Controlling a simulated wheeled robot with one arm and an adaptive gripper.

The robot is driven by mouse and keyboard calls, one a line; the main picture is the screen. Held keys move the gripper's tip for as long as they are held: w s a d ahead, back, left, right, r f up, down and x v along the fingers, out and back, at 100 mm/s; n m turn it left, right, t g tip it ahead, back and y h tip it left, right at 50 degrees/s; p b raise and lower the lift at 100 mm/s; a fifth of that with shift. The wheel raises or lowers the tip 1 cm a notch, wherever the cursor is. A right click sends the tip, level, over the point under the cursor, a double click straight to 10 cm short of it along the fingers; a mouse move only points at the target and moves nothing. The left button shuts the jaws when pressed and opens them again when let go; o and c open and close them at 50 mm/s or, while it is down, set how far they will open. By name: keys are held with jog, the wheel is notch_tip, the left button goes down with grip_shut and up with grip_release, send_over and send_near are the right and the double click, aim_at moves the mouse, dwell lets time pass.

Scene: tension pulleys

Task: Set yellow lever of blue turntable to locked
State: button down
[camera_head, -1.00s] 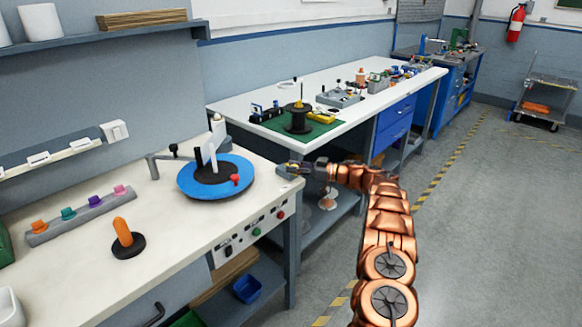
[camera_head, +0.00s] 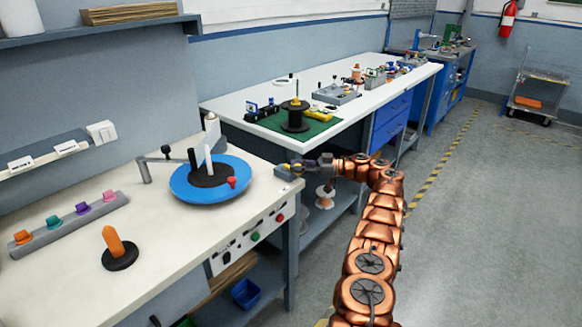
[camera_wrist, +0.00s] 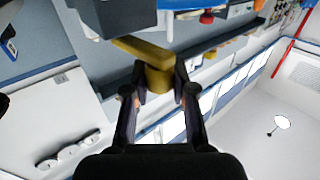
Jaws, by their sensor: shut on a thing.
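The blue turntable (camera_head: 187,194) lies on the near white bench, with a black hub, a white upright and a red knob (camera_head: 232,182) on it. The yellow lever (camera_wrist: 152,62) shows close up in the wrist view, as a round post with a flat arm reaching to the upper left. My gripper (camera_wrist: 159,90) has its fingers on both sides of the post and is shut on it. In the head view my gripper (camera_head: 307,167) is at the bench's right corner, where the lever shows only as a small yellow spot.
An orange-handled peg (camera_head: 114,242) and a grey rail of coloured knobs (camera_head: 72,224) are on the near bench. A second bench behind holds a green mat (camera_head: 270,125) with a black spool. The floor (camera_head: 460,240) at the right is clear.

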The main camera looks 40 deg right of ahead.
jog(key=shift+w+r, duration=0.1)
jog(key=shift+r, duration=0.1)
dwell(0.4)
jog(key=c, duration=0.9)
grip_release()
jog(key=shift+f, duration=0.1)
